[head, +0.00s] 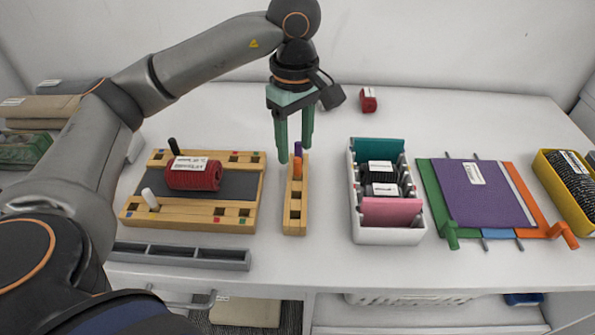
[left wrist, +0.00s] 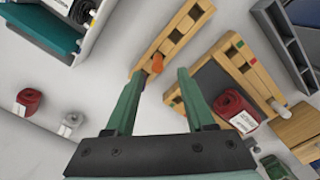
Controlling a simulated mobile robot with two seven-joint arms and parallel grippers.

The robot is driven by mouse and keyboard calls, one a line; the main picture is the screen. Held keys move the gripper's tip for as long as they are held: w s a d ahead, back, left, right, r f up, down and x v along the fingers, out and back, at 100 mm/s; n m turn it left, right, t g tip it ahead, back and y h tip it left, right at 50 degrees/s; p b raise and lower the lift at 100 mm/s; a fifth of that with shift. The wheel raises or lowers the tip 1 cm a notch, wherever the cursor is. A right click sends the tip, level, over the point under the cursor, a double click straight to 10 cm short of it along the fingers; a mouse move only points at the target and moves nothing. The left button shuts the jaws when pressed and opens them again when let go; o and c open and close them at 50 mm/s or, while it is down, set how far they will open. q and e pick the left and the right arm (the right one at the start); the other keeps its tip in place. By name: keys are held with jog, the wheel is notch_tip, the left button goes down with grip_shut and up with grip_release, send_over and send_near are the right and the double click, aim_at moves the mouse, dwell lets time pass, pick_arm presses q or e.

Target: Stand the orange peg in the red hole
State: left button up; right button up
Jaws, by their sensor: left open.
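The orange peg (head: 297,166) stands upright in a narrow wooden rack (head: 295,222), with a purple peg (head: 298,148) behind it. My left gripper (head: 295,155) is open and empty, its green fingers pointing down over the rack's back end. In the left wrist view the orange peg (left wrist: 157,62) shows between and just beyond the fingertips (left wrist: 161,73); I see no contact. The wooden board (head: 190,222) on the left has corner holes with coloured marks. A red-marked hole (head: 219,211) is at its front right. My right gripper is not in view.
On the board are a red roll (head: 193,174), a black peg (head: 173,146) and a white peg (head: 150,199). A grey tray (head: 180,256) lies in front. A white bin (head: 388,236) stands right of the rack. Clear table lies between rack and bin.

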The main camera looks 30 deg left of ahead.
aim_at(297, 158)
pick_arm(q)
notch_tip(297, 158, down, 5)
jog(key=shift+w+d+r, duration=0.1)
grip_shut()
dwell(0.5)
